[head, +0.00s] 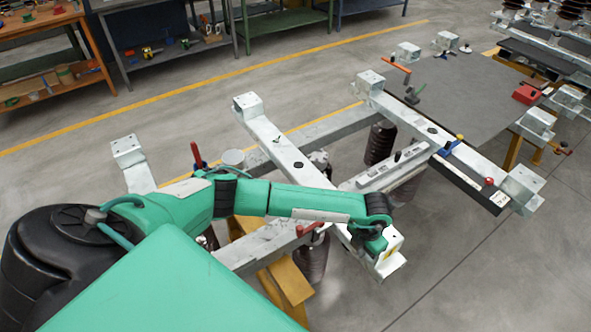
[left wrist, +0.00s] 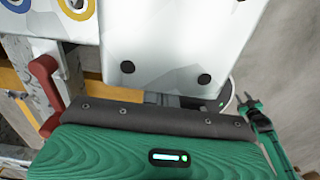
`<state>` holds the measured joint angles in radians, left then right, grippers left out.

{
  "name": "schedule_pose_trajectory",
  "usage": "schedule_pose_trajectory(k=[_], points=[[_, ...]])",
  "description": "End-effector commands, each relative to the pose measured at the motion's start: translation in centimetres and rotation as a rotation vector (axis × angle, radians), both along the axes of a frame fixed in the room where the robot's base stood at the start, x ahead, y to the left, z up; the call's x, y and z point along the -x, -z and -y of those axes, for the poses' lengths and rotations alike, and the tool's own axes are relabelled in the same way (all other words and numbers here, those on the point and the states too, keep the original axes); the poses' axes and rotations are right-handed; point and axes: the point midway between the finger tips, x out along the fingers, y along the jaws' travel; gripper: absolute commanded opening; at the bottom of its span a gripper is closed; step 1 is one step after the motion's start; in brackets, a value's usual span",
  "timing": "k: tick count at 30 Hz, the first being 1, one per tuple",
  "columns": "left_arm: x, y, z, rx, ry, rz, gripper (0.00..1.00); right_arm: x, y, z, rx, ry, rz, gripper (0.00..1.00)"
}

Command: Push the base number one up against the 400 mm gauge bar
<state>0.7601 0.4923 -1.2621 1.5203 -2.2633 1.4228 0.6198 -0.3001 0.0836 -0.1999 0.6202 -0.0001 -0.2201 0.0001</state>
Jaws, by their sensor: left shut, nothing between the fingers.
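A white steel base (head: 290,155) with a check mark on top runs diagonally through the middle; I take it for base number one. A light grey bar (head: 400,164), probably the 400 mm gauge bar, lies between it and a second white base (head: 430,130). My left gripper (head: 372,243) is shut and empty at the near end of the first base. In the left wrist view, the base (left wrist: 165,45) with two dark holes is close in front of the gripper; contact cannot be told.
A dark bar (head: 468,184) with a red knob lies along the second base. Red-handled clamps (head: 310,228) sit on the grey rail (head: 325,127) below the bases. Brown insulators (head: 380,142) hang beneath. A grey table (head: 465,95) stands behind; floor is open at front right.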

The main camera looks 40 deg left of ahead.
Motion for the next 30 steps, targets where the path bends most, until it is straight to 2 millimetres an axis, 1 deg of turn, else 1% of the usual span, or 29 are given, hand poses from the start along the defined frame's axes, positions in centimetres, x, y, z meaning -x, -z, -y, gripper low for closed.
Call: schedule_pose_trajectory(k=[1, 18, 30], points=[[-0.5, -0.2, 0.2, 0.005, -0.001, 0.01, 0.0, 0.0, 0.1, 0.0, 0.0, 0.0, 0.0, 0.36], [-2.4, -0.3, 0.9, 0.007, -0.002, 0.013, 0.0, 0.0, 1.6, -0.6, -0.006, 0.002, 0.0, 0.36], [-3.8, -0.4, 1.3, 0.005, -0.001, 0.014, 0.0, 0.0, 2.7, -0.6, -0.006, 0.002, 0.0, 0.36]])
